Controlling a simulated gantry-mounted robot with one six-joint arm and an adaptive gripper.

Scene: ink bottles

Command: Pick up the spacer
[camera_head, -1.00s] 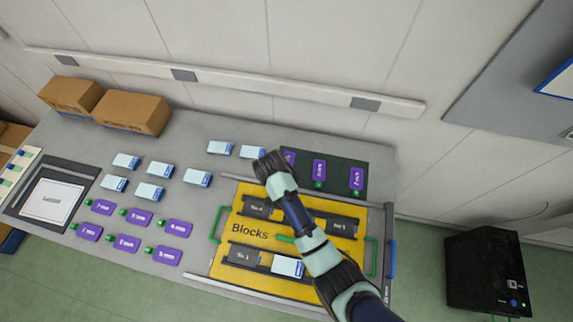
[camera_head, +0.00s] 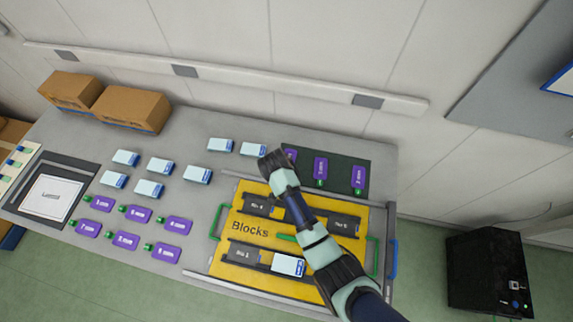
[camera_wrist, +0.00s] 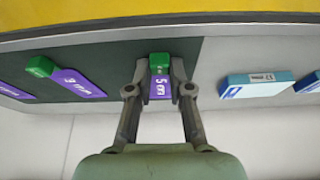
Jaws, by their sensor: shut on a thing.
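A flat purple spacer with a green end (camera_wrist: 160,88) lies on the dark green mat (camera_wrist: 205,60). In the head view it is a purple piece (camera_head: 291,154) at the mat's left end, partly hidden by my arm. My gripper (camera_wrist: 160,78) is shut on this spacer, one finger on each side of it. In the head view my gripper (camera_head: 273,160) points down there, its fingertips hidden. Another purple spacer (camera_wrist: 78,83) lies to the left in the wrist view. Two purple spacers (camera_head: 320,168) (camera_head: 358,177) lie farther right on the mat in the head view.
White-blue blocks (camera_head: 253,149) stand close left of my gripper; one shows in the wrist view (camera_wrist: 255,86). The yellow Blocks tray (camera_head: 225,262) with green handles is in front. More purple pieces (camera_head: 128,241) lie left. Cardboard boxes (camera_head: 130,108) stand at the back.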

